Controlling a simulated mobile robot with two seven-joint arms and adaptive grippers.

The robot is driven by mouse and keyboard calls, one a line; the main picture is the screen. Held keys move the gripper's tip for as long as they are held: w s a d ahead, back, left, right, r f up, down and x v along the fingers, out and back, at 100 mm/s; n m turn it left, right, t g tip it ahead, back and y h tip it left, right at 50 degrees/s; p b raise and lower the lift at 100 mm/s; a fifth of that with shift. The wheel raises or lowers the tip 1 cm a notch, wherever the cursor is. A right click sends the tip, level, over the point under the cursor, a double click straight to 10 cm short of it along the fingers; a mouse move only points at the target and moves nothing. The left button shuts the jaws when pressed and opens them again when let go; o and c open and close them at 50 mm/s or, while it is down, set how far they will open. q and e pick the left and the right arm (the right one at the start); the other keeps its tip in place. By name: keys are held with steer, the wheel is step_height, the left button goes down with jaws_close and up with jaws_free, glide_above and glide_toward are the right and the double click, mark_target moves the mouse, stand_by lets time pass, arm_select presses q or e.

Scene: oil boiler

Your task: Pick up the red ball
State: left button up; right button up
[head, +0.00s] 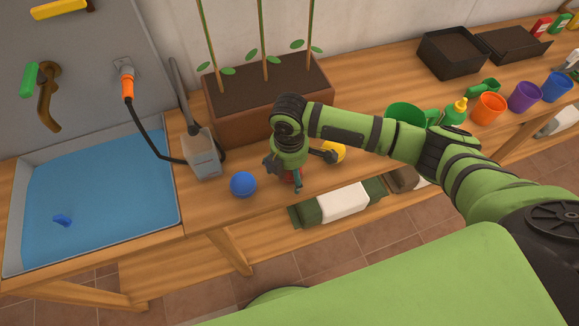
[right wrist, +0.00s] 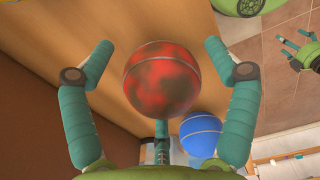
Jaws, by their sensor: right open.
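The red ball (right wrist: 162,78), with dark blotches and a pale seam, lies on the wooden bench in the right wrist view. In the head view only a sliver of red (head: 298,177) shows beneath my right gripper (head: 287,173). That gripper points down over the ball. In the right wrist view its teal fingers are spread around the ball, with gaps at left and right; whether the lower finger touches it is unclear. At that view's right edge is a small green, teal-fingered part, probably my left gripper (right wrist: 297,48); its jaw state is unclear.
A brown planter (head: 240,133) stands behind. A blue-bottomed sink (head: 100,190) is at left. Cups (head: 488,108) stand at right. The bench's front edge is near.

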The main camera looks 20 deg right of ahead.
steer(key=shift+s, duration=0.2)
steer(key=shift+c, duration=1.3)
steer(key=c, duration=1.1)
steer(key=o, duration=1.4)
steer(key=shift+w, duration=0.1)
steer(key=shift+c, duration=0.2)
